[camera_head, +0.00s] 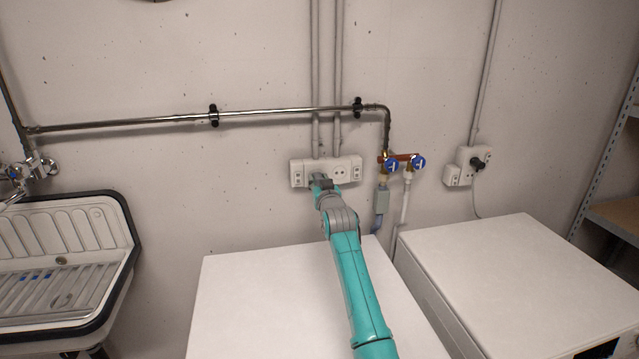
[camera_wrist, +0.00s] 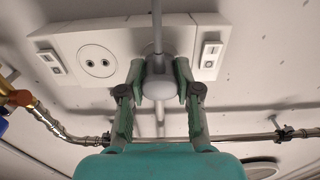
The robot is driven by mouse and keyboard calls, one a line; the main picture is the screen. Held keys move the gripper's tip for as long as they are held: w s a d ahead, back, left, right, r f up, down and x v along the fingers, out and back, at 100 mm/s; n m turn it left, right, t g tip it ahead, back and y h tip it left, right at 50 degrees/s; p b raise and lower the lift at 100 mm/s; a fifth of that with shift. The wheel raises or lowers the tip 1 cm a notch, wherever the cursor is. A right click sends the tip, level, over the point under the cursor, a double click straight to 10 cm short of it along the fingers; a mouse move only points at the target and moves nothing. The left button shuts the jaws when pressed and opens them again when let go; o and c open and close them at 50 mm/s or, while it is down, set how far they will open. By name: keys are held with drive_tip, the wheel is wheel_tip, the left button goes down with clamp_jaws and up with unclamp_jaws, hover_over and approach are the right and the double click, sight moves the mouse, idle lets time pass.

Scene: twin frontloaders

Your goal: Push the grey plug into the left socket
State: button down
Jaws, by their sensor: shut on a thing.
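A white double socket panel (camera_head: 350,163) is on the wall behind the left white machine. Its right socket (camera_head: 340,171) is empty; in the wrist view, turned upside down, it shows on the left (camera_wrist: 97,62). My gripper (camera_head: 319,180) is in front of the left socket and hides it. In the wrist view my gripper (camera_wrist: 160,78) is shut on the grey plug (camera_wrist: 159,88), one finger on each side. The plug's cord (camera_wrist: 157,32) runs up in that picture. The plug overlaps the panel; I cannot tell how deep it sits.
Two white machines (camera_head: 265,300) (camera_head: 520,275) stand below. Pipes with blue-handled valves (camera_head: 391,165) are just right of the panel, and a metal pipe (camera_head: 280,112) runs above. Another outlet with a black plug (camera_head: 478,163) is farther right. A sink (camera_head: 60,255) is at left.

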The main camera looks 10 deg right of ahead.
drive_tip(key=shift+w, duration=0.3)
drive_tip(key=c, duration=0.7)
unclamp_jaws()
drive_tip(key=shift+s, duration=0.1)
drive_tip(key=s, duration=1.1)
drive_tip(key=shift+s+f, duration=0.1)
drive_tip(key=shift+s, duration=0.25)
